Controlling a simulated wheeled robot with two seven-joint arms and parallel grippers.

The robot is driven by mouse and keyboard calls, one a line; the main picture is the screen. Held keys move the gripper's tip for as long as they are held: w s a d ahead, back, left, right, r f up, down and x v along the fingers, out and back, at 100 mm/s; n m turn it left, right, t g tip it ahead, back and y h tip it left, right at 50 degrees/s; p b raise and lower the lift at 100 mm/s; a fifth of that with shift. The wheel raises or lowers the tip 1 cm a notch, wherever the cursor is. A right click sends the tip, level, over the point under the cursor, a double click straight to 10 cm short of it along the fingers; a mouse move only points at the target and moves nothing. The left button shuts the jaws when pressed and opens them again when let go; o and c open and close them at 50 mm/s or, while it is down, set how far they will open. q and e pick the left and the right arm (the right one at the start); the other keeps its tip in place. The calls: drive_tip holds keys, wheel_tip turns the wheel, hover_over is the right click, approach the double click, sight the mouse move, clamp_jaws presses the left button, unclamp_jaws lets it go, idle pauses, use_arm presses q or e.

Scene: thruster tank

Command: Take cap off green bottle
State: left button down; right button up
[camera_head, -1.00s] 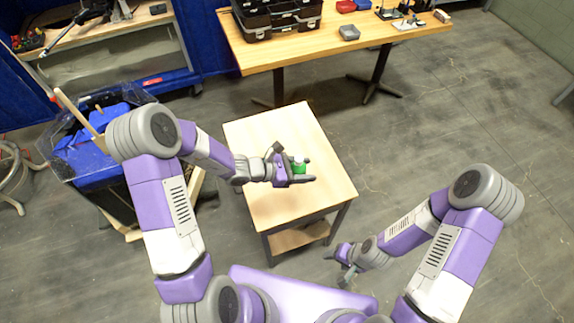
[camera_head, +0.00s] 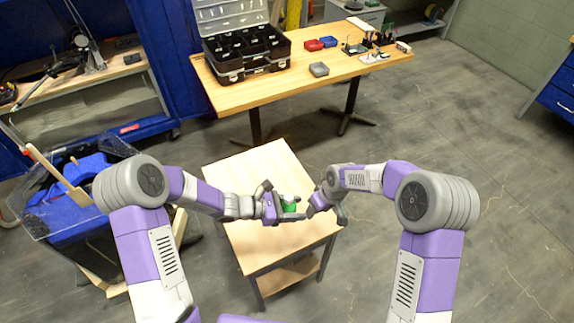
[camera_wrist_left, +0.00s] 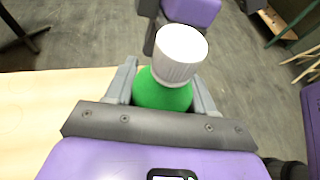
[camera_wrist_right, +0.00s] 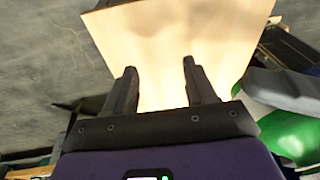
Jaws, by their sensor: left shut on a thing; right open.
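The green bottle (camera_head: 289,208) is held above the small wooden table by my left gripper (camera_head: 287,212), which is shut on its body. In the left wrist view the green body (camera_wrist_left: 160,94) sits between the two fingers, and the white ribbed cap (camera_wrist_left: 180,55) is on top. My right gripper (camera_head: 325,208) is open and empty, just right of the bottle. Part of it shows behind the cap in the left wrist view. In the right wrist view its fingers (camera_wrist_right: 160,85) are apart with bare table beyond, and the green bottle (camera_wrist_right: 290,137) is at the right edge.
The small wooden table (camera_head: 240,165) has a clear top. A workbench (camera_head: 290,92) behind carries an open black toolbox (camera_head: 245,50), red and blue bins (camera_head: 322,43) and a grey bin (camera_head: 318,69). A blue bin (camera_head: 65,205) stands at left.

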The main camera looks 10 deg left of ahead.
drive_tip(key=w+a+r+n+h, duration=0.1)
drive_tip(key=w+a+r+n, duration=0.2)
drive_tip(key=r, duration=0.7)
drive_tip(key=n+h, duration=0.1)
drive_tip(key=n, duration=0.1)
approach(287, 197)
drive_tip(key=shift+g, duration=0.4)
drive_tip(key=f, duration=0.8)
drive_tip(key=shift+w+a+f, duration=0.1)
drive_tip(key=shift+w+f, duration=0.15)
drive_tip(key=shift+w, duration=0.15)
drive_tip(key=shift+c, duration=0.3)
clamp_jaws()
drive_tip(key=shift+r, duration=0.15)
drive_tip(key=shift+r, duration=1)
